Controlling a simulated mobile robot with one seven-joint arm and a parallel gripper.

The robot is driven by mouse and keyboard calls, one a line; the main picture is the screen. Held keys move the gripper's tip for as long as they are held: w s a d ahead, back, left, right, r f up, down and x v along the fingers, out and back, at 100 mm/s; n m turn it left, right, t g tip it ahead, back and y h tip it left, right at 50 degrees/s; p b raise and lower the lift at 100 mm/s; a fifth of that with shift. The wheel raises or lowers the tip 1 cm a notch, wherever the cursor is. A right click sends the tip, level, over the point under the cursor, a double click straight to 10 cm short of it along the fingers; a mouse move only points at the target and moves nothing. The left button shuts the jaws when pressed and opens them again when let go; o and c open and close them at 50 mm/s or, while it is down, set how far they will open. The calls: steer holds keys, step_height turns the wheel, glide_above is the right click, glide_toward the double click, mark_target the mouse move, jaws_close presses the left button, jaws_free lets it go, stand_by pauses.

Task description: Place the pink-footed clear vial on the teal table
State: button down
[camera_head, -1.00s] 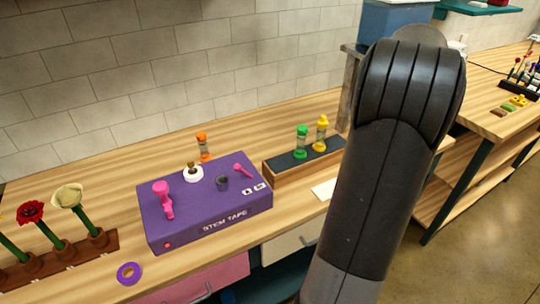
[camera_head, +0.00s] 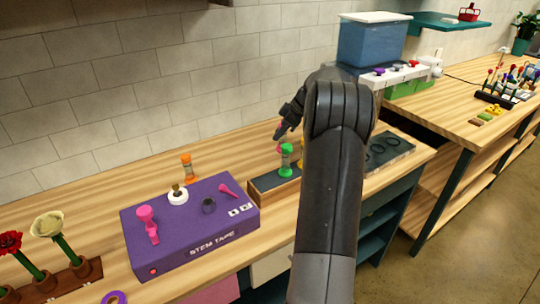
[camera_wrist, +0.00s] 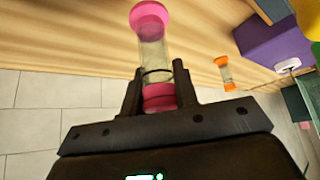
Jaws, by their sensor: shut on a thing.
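The clear vial with pink ends (camera_wrist: 152,52) is between the fingers of my gripper (camera_wrist: 158,90) in the wrist view. The fingers are shut on it near one pink end, and the other pink end sticks out beyond them. In the head view my gripper (camera_head: 286,124) shows left of my arm, above the wooden rack, with a small bit of pink at its tip. A teal surface (camera_head: 432,24), seemingly the teal table, is at the upper right, far from the gripper, with a red basket on it.
A blue bin (camera_head: 372,42) stands at the back. A dark tray with rings (camera_head: 398,146) lies right of my arm.

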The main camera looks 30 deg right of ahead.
mark_target(279, 146)
steer(key=shift+f, duration=3)
steer(key=shift+f, duration=0.2)
steer(key=c, duration=1.1)
jaws_free()
